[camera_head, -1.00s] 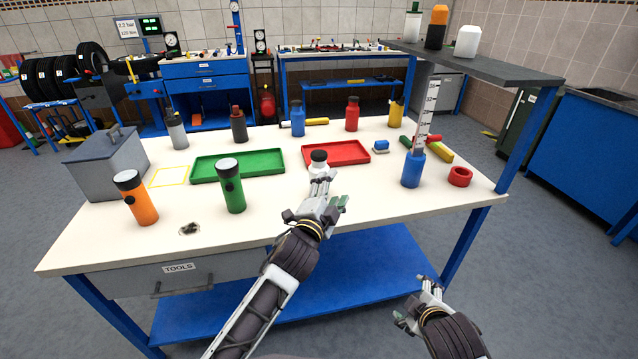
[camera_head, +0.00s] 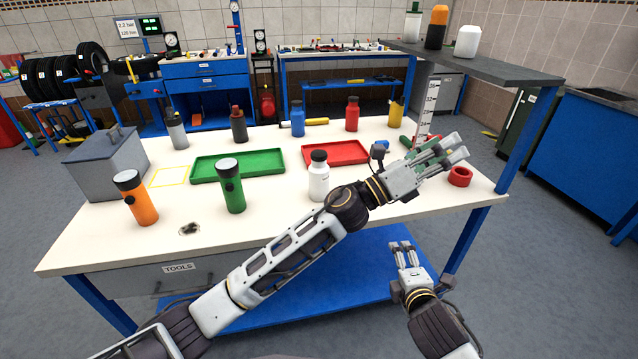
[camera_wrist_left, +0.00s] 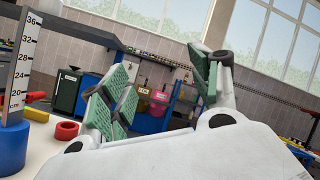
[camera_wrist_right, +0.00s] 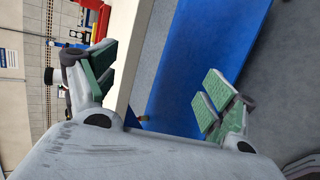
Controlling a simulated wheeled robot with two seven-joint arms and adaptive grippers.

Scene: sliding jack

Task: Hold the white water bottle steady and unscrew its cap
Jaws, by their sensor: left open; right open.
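The white water bottle (camera_head: 319,182) with its dark cap (camera_head: 319,156) stands upright on the workbench, in front of the red tray in the head view. The cap is on the bottle. My left gripper (camera_head: 450,153) is open and empty over the bench's right part, well to the right of the bottle. Its green finger pads show apart in the left wrist view (camera_wrist_left: 165,95). My right gripper (camera_head: 403,248) is open and empty in front of the bench's front edge, lower than the left one and apart from the bottle. Its spread pads show in the right wrist view (camera_wrist_right: 155,85).
A blue cylinder (camera_wrist_left: 13,148) with an upright ruler (camera_wrist_left: 22,65) and a red ring (camera_head: 460,177) are close to my left gripper. A green flashlight (camera_head: 232,188) and an orange one (camera_head: 136,200) stand left of the bottle. A dark shelf (camera_head: 480,62) overhangs at right.

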